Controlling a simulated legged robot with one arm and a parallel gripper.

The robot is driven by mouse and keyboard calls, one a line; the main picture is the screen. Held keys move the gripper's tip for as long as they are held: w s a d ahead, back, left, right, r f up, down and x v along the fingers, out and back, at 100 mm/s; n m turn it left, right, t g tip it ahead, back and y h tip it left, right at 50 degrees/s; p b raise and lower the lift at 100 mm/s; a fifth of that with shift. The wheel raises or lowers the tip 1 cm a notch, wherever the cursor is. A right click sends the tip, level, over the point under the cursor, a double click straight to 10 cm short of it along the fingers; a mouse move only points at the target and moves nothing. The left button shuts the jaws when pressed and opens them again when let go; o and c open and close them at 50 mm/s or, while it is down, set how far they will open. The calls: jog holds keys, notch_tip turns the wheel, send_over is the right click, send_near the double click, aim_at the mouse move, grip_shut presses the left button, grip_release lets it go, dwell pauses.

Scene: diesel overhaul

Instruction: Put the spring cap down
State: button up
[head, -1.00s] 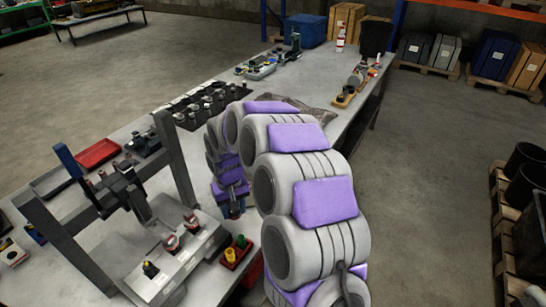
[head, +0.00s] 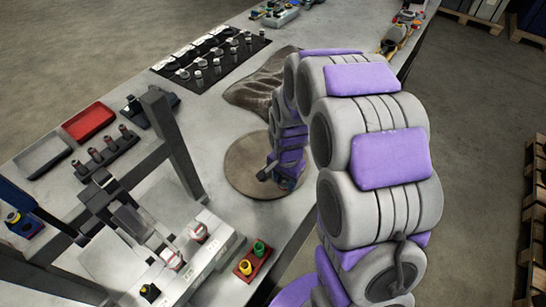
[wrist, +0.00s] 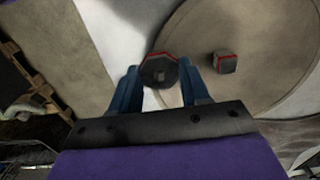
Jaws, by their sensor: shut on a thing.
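My gripper (wrist: 160,92) is shut on the spring cap (wrist: 159,71), a dark, roughly hexagonal piece with a red edge and a small hole, held between two blue fingers. A similar dark piece with a red band (wrist: 227,62) stands apart to the right on a round brown board (wrist: 262,30). In the head view, the gripper (head: 268,172) is over the round board (head: 238,183) on the bench (head: 150,125). My arm hides part of the board there. I cannot tell how high the cap is above the surface.
A crumpled dark cloth (head: 258,88) lies just behind the board. A black mat (head: 210,60) with several metal parts is farther back. A grey press frame (head: 170,145) stands to the left. A small red tray (head: 252,262) with coloured pieces is in front, near the bench edge.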

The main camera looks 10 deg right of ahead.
jog(key=w, duration=0.5)
jog(key=w+d+f+b, duration=0.1)
jog(key=w, duration=0.3)
jog(key=w+b, duration=0.1)
jog(key=w, duration=0.4)
jog(key=shift+w+d+f, duration=0.25)
jog(key=shift+w+d, duration=0.1)
jog(key=shift+d, duration=0.05)
jog(key=shift+w+f+b, duration=0.1)
jog(key=shift+f+b, duration=0.8)
jog(key=shift+f, duration=0.85)
jog(key=shift+r, duration=0.1)
jog(key=o, duration=1)
jog(key=shift+o, duration=0.2)
